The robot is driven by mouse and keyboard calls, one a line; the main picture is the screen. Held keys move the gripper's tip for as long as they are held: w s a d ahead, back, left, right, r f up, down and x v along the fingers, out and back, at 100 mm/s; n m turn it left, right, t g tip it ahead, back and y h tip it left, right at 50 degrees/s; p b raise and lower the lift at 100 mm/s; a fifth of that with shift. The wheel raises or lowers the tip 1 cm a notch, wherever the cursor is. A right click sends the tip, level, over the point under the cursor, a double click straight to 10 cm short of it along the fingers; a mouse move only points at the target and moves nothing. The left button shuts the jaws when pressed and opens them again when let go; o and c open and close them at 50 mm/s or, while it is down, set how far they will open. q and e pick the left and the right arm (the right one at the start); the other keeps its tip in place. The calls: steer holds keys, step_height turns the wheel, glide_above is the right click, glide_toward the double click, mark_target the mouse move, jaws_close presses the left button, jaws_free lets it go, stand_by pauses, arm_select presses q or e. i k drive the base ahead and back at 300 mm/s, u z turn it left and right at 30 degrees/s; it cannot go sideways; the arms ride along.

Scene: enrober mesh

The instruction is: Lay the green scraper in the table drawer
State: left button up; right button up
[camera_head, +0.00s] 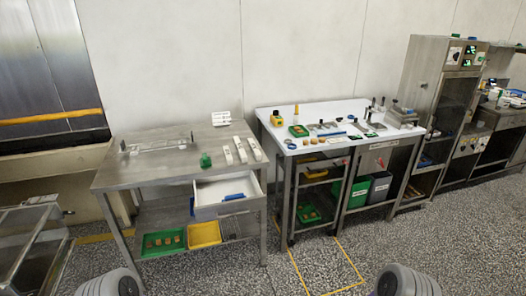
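A small green object (205,160) stands on the left steel table (120,176), near its front edge and just behind the drawer; it is too small for me to tell for sure that it is the green scraper. The table drawer (207,212) is pulled out at the table's front right. A blue item (233,197) lies inside it, and bare drawer floor shows around it. Only rounded grey parts of my arms show at the bottom edge; neither gripper is in view.
White strips (240,149) and a metal frame (160,145) lie on the left table. Green (181,246) and yellow (204,234) trays sit on its lower shelf. A white-topped table (345,110) with many small items stands to the right. The speckled floor in front is clear.

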mark_target(227, 193)
steer(key=z, duration=0.3)
steer(key=i, duration=1)
steer(key=u, duration=0.25)
